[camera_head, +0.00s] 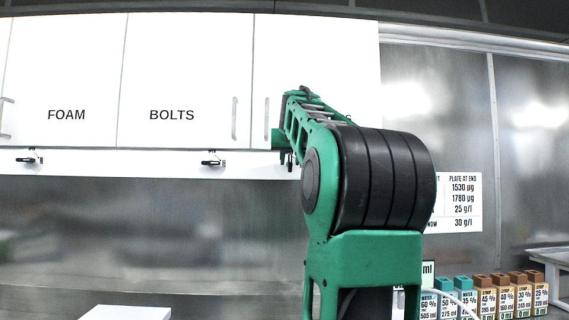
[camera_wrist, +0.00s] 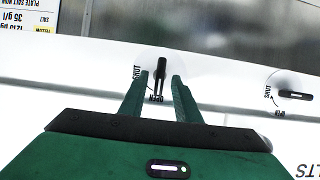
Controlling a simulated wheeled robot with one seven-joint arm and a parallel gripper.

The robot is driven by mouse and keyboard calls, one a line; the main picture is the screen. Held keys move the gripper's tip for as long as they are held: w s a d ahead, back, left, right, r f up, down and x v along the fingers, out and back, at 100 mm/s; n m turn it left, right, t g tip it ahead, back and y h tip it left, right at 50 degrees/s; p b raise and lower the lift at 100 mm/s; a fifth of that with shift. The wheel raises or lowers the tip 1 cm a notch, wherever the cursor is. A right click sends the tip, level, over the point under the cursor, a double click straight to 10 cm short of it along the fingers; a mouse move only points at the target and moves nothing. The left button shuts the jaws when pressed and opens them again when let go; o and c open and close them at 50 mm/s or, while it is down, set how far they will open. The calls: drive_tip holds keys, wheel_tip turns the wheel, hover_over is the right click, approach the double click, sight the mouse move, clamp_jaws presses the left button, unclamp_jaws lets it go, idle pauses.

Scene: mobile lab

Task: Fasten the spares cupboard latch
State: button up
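In the wrist view, my gripper (camera_wrist: 161,77) has its two green fingers apart, one on each side of a small black latch handle (camera_wrist: 160,68). The handle stands lengthwise between the fingers, its near end by the printed word OPEN. A second printed word is beside the left finger. I cannot tell whether the fingers touch the handle.
The FOAM door (camera_head: 60,70) and BOLTS door (camera_head: 185,65) have horizontal latches (camera_head: 28,159) (camera_head: 212,162) on the strip below. The BOLTS latch also shows in the wrist view (camera_wrist: 296,95). Labelled bottles (camera_head: 500,298) and a white notice (camera_head: 460,202) are at right.

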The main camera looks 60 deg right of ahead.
drive_tip(key=shift+w+d, duration=0.15)
drive_tip(key=shift+d, duration=0.05)
clamp_jaws()
drive_tip(key=shift+a+f, duration=0.1)
drive_tip(key=shift+a, duration=0.1)
drive_tip(key=shift+d, duration=0.1)
